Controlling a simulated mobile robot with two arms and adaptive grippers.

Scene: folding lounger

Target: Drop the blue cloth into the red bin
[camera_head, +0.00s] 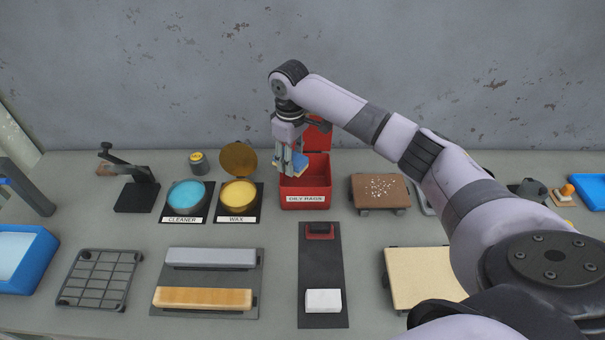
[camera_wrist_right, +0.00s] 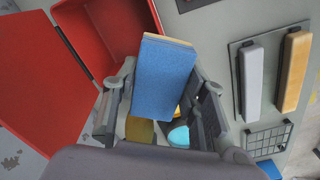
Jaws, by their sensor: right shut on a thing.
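The blue cloth (camera_head: 293,165) is a folded, block-like piece with a pale yellowish layer along one edge. My right gripper (camera_head: 291,160) is shut on it. In the right wrist view the cloth (camera_wrist_right: 163,75) sticks out from between the two fingers (camera_wrist_right: 163,105). The red bin (camera_head: 318,172) is labelled OILY RAGS and its lid stands open at the back. In the head view the cloth overlaps the left part of its opening; the exact height is unclear. The bin also shows at the upper left of the wrist view (camera_wrist_right: 115,30). My left gripper is not in view.
The open cleaner tin (camera_head: 187,194) and wax tin (camera_head: 238,193) stand left of the bin. A wooden board with pale bits (camera_head: 366,194) is on the right. A dark mat (camera_head: 321,265) with a white block (camera_head: 323,300) lies in front. The wall is close behind.

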